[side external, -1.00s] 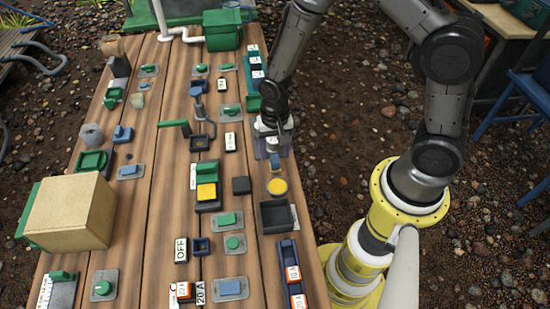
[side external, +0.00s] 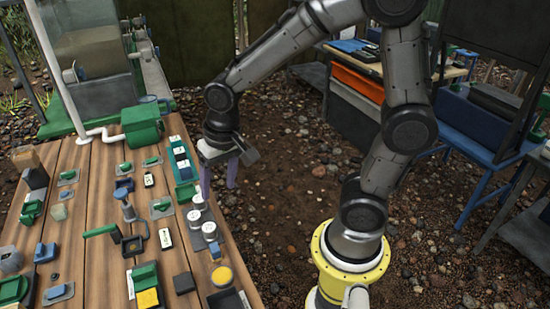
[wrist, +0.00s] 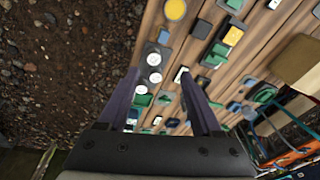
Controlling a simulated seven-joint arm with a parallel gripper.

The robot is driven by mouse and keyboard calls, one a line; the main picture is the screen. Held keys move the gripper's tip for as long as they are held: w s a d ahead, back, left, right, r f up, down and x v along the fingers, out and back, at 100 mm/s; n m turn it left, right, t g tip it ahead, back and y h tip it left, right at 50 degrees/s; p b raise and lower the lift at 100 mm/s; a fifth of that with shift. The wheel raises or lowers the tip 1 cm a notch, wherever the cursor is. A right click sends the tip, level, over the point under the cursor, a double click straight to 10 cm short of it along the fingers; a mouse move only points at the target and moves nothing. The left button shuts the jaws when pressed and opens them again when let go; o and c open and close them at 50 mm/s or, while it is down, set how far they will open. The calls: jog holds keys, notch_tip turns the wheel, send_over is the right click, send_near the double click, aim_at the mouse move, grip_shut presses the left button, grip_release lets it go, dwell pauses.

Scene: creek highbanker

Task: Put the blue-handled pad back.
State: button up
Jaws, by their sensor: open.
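A blue-handled pad with a grey plate (side external: 59,293) lies at the lower left of the table in the side view. A plain blue block (side external: 45,252) sits just behind it. I cannot tell which blue-handled piece the task means, nor where its place is. My gripper (side external: 219,180) is open and empty, raised at the table's right edge. Its two purple fingers point down, apart. In the wrist view my gripper (wrist: 159,77) has three white round knobs (wrist: 154,60) between and beyond its fingers. These knobs (side external: 208,230) stand in a row along the table's right edge.
A green box (side external: 142,125) with white pipe stands at the table's back. A yellow disc (side external: 221,276) and a black tray (side external: 225,299) are near the front right. Many small switches and pads crowd the planks. Open gravel lies right of the table.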

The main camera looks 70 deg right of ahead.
jog(key=s+d+r+n+t, duration=0.2)
jog(key=s+r+n, duration=0.3)
jog(key=s+r, duration=0.4)
jog(key=s+t, duration=0.1)
jog(key=s, duration=0.3)
jog(key=shift+s+d+r+n+t, duration=0.15)
jog(key=shift+s+r+n+t, duration=0.15)
jog(key=shift+r+n, duration=0.1)
